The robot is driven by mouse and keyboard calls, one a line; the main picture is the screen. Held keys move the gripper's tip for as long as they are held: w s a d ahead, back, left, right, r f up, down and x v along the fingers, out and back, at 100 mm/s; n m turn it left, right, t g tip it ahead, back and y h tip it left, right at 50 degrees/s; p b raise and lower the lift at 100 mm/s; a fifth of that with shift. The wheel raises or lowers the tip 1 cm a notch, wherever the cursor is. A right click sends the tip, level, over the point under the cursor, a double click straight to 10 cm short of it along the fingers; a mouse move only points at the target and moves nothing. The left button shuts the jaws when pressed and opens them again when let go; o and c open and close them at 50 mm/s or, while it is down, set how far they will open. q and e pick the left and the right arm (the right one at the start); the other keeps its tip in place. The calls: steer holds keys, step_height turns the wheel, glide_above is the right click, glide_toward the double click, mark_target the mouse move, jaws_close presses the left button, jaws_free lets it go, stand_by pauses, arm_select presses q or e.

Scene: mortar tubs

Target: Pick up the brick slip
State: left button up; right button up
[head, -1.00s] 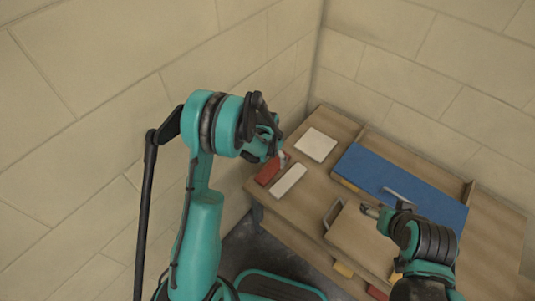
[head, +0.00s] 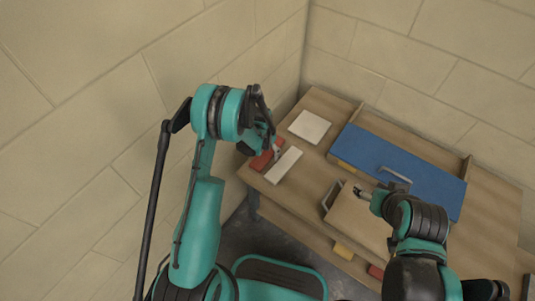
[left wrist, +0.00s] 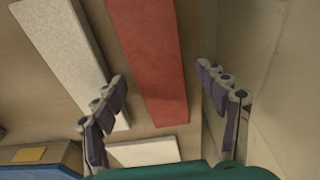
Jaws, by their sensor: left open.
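The brick slip appears as a flat red slab (head: 258,163) on the wooden worktop, at its left end by the wall. It also shows in the left wrist view (left wrist: 150,55), lying between my spread fingers. My left gripper (left wrist: 163,90) is open and empty, with one finger to each side of the slip; I cannot tell how high above it. In the head view my left gripper (head: 276,150) partly covers the slip. My right gripper (head: 361,191) is over the worktop's front part; whether its fingers are open or shut is unclear.
A white strip (head: 284,166) lies close beside the slip, and a white square tile (head: 309,126) lies behind. A blue panel with a handle (head: 413,177) covers the middle. A metal handle (head: 332,195) stands near my right gripper. Walls close in left and behind.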

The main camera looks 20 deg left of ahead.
arm_select(q)
steer(key=c, duration=1.6)
steer(key=shift+r, duration=0.1)
steer(key=shift+c, duration=0.2)
